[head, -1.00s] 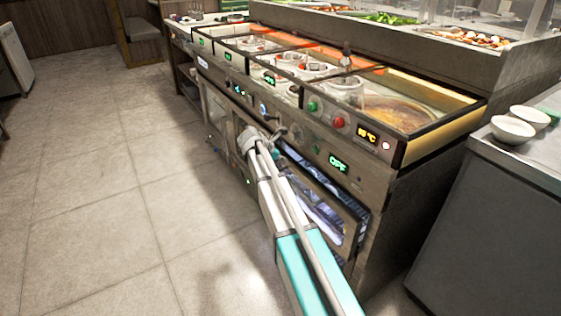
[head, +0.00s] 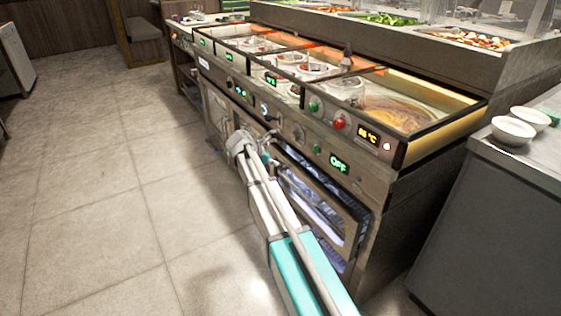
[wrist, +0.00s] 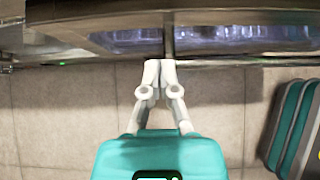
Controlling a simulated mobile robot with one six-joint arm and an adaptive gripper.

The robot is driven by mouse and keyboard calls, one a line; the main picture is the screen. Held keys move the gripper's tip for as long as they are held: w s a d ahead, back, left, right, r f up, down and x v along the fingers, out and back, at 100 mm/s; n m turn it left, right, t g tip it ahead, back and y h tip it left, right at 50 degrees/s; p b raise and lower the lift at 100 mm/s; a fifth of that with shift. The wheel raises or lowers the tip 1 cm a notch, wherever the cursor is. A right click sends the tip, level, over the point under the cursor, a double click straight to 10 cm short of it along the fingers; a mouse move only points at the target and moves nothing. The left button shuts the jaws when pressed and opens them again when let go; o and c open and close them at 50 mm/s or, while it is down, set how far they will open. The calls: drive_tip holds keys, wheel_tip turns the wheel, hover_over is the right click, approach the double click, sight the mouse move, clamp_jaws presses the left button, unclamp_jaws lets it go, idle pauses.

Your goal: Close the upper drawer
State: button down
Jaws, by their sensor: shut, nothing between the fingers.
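The upper glass-fronted drawer (head: 352,226) is in the cabinet below the sauce wells, under the green OFF display. Its framed front sits at a slant in the head view, with bluish contents showing behind it. I cannot tell exactly how far out it stands. In the wrist view the bluish glass front (wrist: 240,38) runs along the top. My gripper (wrist: 161,64) is shut and empty, its fingertips together near the front's lower edge. I cannot tell whether they touch it.
Sauce wells (head: 395,112) with knobs and displays line the cabinet top. A separate counter (head: 480,215) with white bowls (head: 513,130) stands at the right, leaving a narrow gap. The tiled floor (head: 100,210) at the left is clear.

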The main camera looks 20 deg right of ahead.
drive_tip(key=p+v, duration=0.6)
drive_tip(key=v, duration=0.3)
drive_tip(key=shift+a+r, duration=0.15)
drive_tip(key=shift+r, duration=0.05)
drive_tip(key=s, duration=0.4)
drive_tip(key=shift+d, duration=0.35)
drive_tip(key=shift+f, duration=0.15)
drive_tip(key=b, duration=0.7)
approach(293, 168)
drive_tip(key=x, duration=0.3)
drive_tip(key=a+f+x, duration=0.1)
drive_tip(key=x, duration=0.1)
drive_tip(key=shift+s+d+f, duration=0.1)
drive_tip(key=shift+d, duration=0.1)
drive_tip(key=shift+w+d, duration=0.25)
drive_tip(key=shift+d, duration=0.6)
